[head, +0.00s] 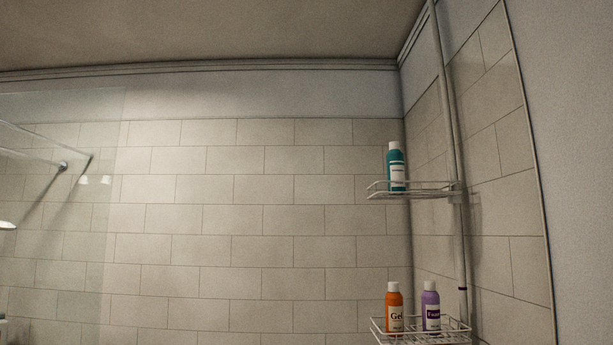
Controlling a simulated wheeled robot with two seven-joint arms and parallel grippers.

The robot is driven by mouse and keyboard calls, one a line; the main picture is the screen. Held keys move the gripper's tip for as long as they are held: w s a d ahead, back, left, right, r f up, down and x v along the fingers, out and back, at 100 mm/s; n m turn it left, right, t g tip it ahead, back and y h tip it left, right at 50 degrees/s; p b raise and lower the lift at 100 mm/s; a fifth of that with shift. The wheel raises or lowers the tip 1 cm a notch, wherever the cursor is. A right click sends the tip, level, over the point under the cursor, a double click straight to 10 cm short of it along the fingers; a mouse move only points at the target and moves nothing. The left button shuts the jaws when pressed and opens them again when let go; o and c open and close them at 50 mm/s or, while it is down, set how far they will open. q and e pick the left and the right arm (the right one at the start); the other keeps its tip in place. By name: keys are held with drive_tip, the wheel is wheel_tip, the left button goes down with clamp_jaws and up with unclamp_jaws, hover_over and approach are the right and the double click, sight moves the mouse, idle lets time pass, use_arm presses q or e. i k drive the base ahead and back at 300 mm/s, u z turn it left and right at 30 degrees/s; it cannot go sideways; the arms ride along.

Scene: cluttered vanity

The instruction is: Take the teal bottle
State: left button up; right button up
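The teal bottle (396,170) has a white cap and a pale label. It stands upright on the upper wire shelf (432,193) of a corner rack, right of the middle in the head view. The shelf's low wire rim crosses in front of its base. No other bottle shows on that shelf. Neither of my grippers is in view.
The lower wire shelf (425,338) holds an orange bottle (394,309) and a purple bottle (431,310). A vertical pole (451,110) carries the shelves by the tiled corner. A glass panel (60,250) and shower head (8,225) are at left. Space left of the rack looks clear.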

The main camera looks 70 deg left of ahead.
sight(395, 158)
drive_tip(key=u, duration=2.15)
